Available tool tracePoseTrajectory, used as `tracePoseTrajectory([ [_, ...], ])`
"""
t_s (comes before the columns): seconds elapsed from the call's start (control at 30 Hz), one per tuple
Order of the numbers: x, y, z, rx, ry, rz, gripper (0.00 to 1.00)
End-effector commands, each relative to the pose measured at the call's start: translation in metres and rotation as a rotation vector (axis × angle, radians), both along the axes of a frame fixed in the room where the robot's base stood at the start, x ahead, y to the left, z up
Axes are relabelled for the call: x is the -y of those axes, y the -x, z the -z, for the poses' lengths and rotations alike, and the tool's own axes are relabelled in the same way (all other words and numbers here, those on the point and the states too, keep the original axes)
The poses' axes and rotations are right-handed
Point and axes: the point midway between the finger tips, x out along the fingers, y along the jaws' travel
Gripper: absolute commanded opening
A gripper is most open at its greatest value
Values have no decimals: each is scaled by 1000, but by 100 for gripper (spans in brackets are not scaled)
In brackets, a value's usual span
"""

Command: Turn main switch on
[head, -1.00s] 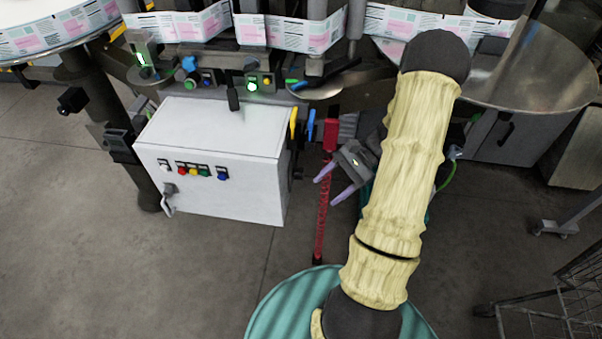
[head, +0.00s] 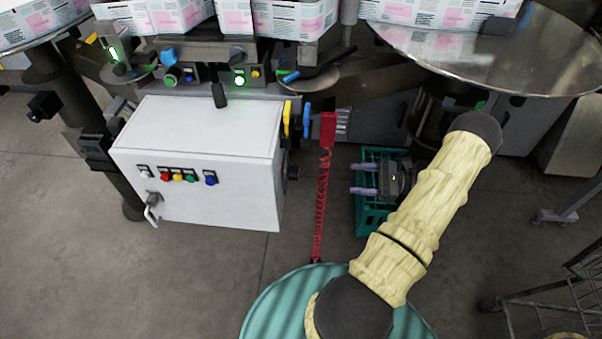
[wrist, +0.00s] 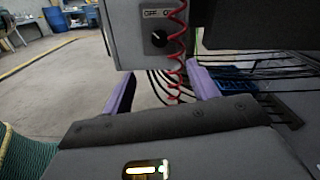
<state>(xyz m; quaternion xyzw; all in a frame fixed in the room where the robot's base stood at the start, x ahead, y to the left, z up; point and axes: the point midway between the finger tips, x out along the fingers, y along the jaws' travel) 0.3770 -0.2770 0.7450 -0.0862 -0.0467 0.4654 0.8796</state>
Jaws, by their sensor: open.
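The main switch is a black rotary knob (wrist: 158,38) under an OFF/ON label (wrist: 157,13) on the side of the white cabinet (head: 197,152). In the head view the knob (head: 293,173) sticks out of the cabinet's right side. I cannot tell clearly which way it points. My gripper (head: 355,178) is open and empty, right of the cabinet, its purple fingers pointing left towards the knob with a gap between. In the wrist view my gripper (wrist: 160,78) shows the knob ahead, between and above the fingertips.
A red coiled hose (head: 322,200) hangs between my gripper and the cabinet, crossing beside the knob in the wrist view. Yellow (head: 287,118) and blue (head: 307,120) handles stand above the knob. A green crate (head: 372,217) is below my gripper. Black cables (wrist: 240,72) run at right.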

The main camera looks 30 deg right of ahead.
Motion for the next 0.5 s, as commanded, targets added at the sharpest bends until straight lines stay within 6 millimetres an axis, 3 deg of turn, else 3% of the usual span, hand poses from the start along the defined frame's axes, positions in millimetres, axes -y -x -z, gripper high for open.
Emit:
tracePoseTrajectory([
  [0.5,-68,-45,-1,-2,0,-4,59],
])
